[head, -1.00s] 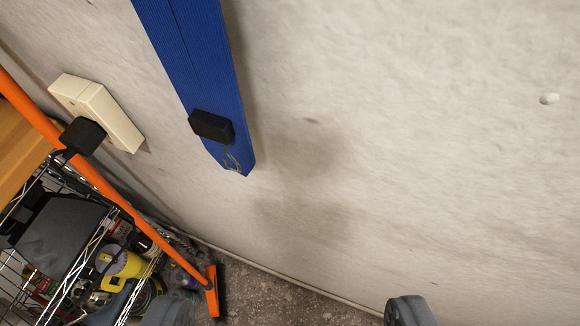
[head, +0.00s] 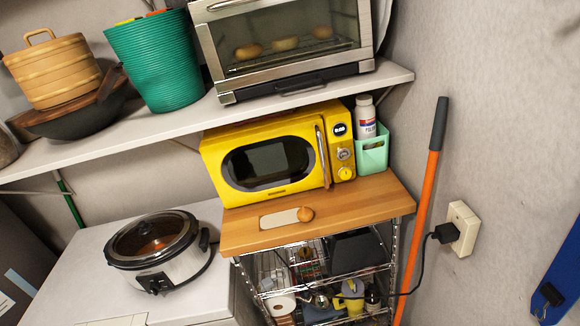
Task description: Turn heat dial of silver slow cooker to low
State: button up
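The silver slow cooker (head: 190,263) stands on a light grey surface at the lower left of the head view. It has a black rim, a clear lid and reddish-brown contents. Its dark heat dial (head: 154,284) is on the front side, facing the bottom of the picture. The dial's setting is too small to read. My gripper is not in view now, so nothing is seen touching the cooker or dial.
A yellow microwave (head: 268,162) stands on a wooden-topped wire rack (head: 372,200) right of the cooker. A shelf (head: 150,142) above holds a toaster oven (head: 285,50), green basket (head: 155,60) and wooden steamer (head: 55,72). An orange pole (head: 425,195) leans at the wall.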

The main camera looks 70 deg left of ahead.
aim_at(154, 288)
jog(key=u, duration=2.55)
